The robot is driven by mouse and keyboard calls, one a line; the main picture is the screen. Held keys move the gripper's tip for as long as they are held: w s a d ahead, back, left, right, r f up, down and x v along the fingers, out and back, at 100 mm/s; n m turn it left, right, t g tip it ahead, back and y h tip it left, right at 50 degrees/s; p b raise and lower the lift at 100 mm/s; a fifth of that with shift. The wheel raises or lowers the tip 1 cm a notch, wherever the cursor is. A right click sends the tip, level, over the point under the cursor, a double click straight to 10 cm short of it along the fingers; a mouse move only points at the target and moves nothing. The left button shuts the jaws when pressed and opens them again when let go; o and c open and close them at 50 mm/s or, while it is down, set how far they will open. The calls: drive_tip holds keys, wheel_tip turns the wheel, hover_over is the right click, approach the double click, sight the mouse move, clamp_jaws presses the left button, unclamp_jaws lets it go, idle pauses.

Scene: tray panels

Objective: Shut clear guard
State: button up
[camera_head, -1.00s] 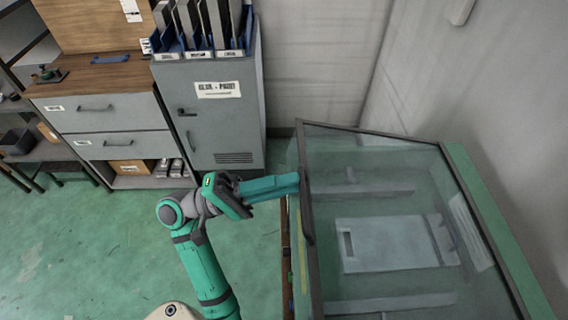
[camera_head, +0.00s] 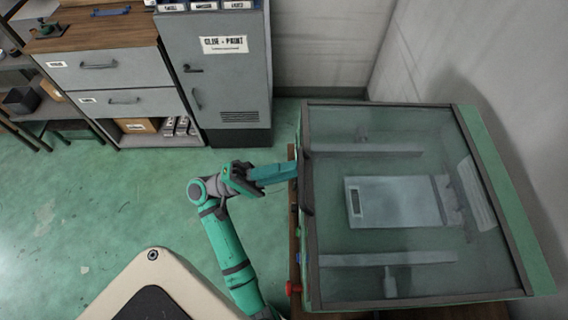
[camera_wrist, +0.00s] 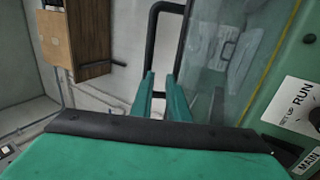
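The clear guard (camera_head: 420,150) is a see-through panel in a dark frame over the green machine (camera_head: 490,180). A pale plate (camera_head: 400,201) shows through it. Its dark handle (camera_head: 307,190) is on the frame's left edge; in the wrist view the handle (camera_wrist: 151,40) is a black bar loop beside the clear panel. My gripper (camera_head: 296,171) is at that edge, by the handle. In the wrist view the teal fingers (camera_wrist: 160,76) stand apart, with the handle's lower part between or just beyond them; contact is unclear. I cannot tell how far the guard is raised.
A grey cabinet (camera_head: 218,75) and a wood-topped drawer unit (camera_head: 110,75) stand at the back left. A red knob (camera_head: 293,287) is at the machine's lower left. A RUN selector label (camera_wrist: 295,105) shows at the right. The green floor (camera_head: 100,200) at left is clear.

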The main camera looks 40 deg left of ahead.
drive_tip(key=shift+o, duration=1)
drive_tip(key=shift+r, duration=0.15)
drive_tip(key=shift+s+a, duration=0.1)
drive_tip(key=shift+s+a+f, duration=0.35)
drive_tip(key=shift+a+f, duration=0.05)
drive_tip(key=shift+a, duration=0.05)
wheel_tip(320, 180, down, 14)
drive_tip(key=shift+w, duration=0.15)
idle(0.5)
drive_tip(key=shift+r, duration=0.1)
